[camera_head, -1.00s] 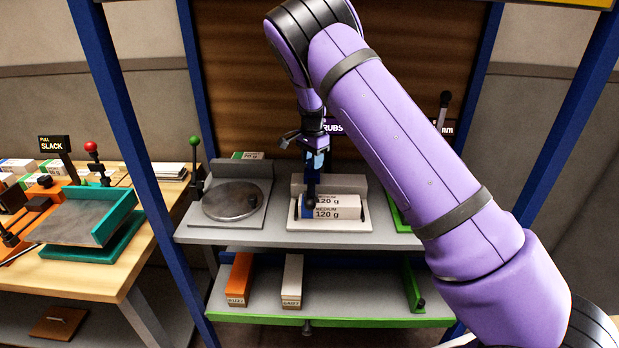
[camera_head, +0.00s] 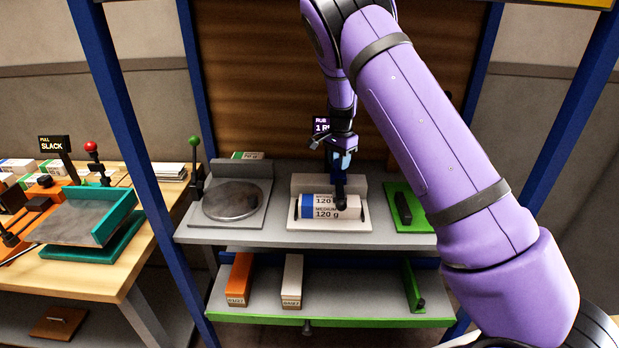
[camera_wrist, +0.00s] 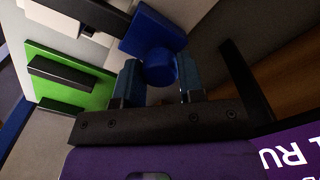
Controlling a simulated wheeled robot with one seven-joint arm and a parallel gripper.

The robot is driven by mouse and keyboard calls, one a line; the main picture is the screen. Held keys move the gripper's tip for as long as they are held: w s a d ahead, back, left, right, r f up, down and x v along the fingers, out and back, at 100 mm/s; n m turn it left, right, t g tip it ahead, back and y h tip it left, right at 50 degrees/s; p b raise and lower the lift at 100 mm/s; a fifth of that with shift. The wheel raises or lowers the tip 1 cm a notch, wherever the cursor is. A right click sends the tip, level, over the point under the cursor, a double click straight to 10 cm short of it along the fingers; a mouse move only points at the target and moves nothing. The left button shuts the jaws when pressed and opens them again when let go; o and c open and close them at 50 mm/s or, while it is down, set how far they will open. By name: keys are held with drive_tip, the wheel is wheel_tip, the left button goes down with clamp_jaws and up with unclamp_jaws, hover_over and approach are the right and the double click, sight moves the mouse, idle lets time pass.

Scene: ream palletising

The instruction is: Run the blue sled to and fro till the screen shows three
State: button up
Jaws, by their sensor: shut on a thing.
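The blue sled (camera_wrist: 143,32) shows in the wrist view as a blue block with a round blue knob (camera_wrist: 160,68). My gripper (camera_head: 341,187) is shut on this knob, one finger on each side. In the head view the gripper stands upright over the right part of the paper pack marked 120 g (camera_head: 318,213), and it hides the sled there. The screen (camera_head: 321,125) is behind my wrist and partly covered. It reads "RUB" above "1 R", and the wrist view shows "1 RU" upside down.
A round grey plate (camera_head: 231,201) is on the left of the shelf, and a green fixture (camera_head: 409,214) with a dark bar on the right. A lower shelf holds an orange block (camera_head: 240,279) and a white block (camera_head: 292,280). A side table with a teal tray (camera_head: 112,226) stands left.

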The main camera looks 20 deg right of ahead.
drive_tip(key=shift+s+d+r, duration=0.1)
drive_tip(key=shift+s+d, duration=0.05)
drive_tip(key=shift+d, duration=0.45)
drive_tip(key=shift+s+d, duration=0.1)
drive_tip(key=shift+d, duration=0.5)
drive_tip(key=shift+w+a, duration=0.55)
drive_tip(key=shift+a, duration=1.15)
drive_tip(key=shift+w+a, duration=0.6)
drive_tip(key=shift+a, duration=1.1)
drive_tip(key=shift+w+a, duration=0.55)
drive_tip(key=shift+a, duration=1.15)
drive_tip(key=shift+d, duration=0.2)
drive_tip(key=shift+s+d, duration=0.55)
drive_tip(key=shift+d, duration=1.1)
drive_tip(key=shift+s+d, duration=0.6)
drive_tip(key=shift+d, duration=1.1)
drive_tip(key=shift+s+d, duration=0.55)
drive_tip(key=shift+d, duration=1.1)
drive_tip(key=shift+w+a, duration=0.55)
drive_tip(key=shift+a, duration=1.15)
drive_tip(key=shift+w+a, duration=0.6)
drive_tip(key=shift+a, duration=1.1)
drive_tip(key=shift+w+a, duration=0.55)
drive_tip(key=shift+a, duration=1.15)
drive_tip(key=o, duration=1.1)
drive_tip(key=shift+c, duration=0.2)
drive_tip(key=shift+o, duration=0.6)
drive_tip(key=shift+s, duration=0.1)
